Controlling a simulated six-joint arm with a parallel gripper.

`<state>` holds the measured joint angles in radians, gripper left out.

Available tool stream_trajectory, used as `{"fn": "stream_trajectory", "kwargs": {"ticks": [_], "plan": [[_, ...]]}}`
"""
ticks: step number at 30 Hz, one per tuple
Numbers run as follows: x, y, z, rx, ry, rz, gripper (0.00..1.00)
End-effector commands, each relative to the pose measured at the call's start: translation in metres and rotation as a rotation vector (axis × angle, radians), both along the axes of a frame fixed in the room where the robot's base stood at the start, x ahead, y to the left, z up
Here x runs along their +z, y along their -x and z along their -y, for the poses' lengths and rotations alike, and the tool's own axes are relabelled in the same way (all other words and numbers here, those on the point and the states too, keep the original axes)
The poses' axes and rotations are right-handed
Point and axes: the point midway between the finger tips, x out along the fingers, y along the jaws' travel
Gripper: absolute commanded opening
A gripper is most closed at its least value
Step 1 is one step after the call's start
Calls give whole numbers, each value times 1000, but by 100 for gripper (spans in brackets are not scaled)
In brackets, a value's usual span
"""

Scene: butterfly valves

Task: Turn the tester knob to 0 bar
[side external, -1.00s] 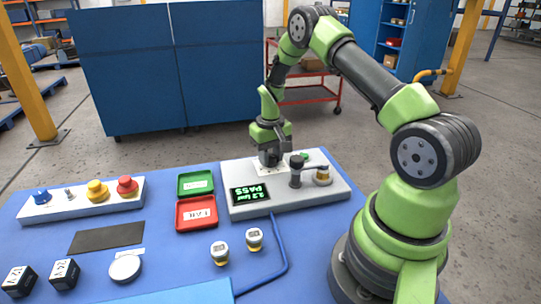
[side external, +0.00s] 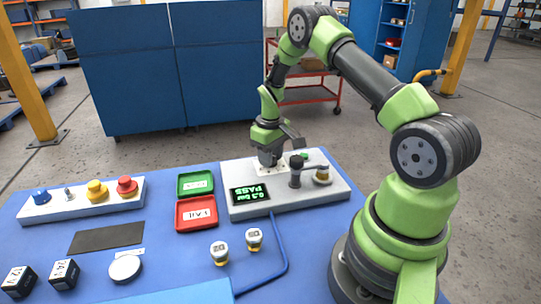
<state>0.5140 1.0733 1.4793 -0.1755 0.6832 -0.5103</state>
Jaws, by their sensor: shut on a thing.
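The tester (side external: 236,213) is a light grey box at the back right of the blue table. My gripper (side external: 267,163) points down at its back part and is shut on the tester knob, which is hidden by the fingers. The tester's dark display (side external: 250,193) shows green text upside down in this view. It reads PASS and a low bar value, seemingly 0.3, too small to be sure.
A dark clamp post (side external: 296,171) and a brass-coloured fitting (side external: 322,175) stand on the tester right of my gripper. Green (side external: 195,184) and red (side external: 197,214) trays lie to its left. Two small valves (side external: 254,239) and a blue hose (side external: 279,250) are in front.

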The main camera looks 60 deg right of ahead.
Motion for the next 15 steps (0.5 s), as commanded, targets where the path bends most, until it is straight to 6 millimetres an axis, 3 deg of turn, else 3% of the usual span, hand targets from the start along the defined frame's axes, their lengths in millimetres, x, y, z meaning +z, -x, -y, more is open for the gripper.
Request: {"fn": "stream_trajectory", "kwargs": {"ticks": [4,5,7,15], "plan": [[0,1,-1,0,-3,-5,10],[0,1,-1,0,-3,-5,40],[0,1,-1,0,-2,-4,56],[0,0,0,-1,0,-1,59]]}}
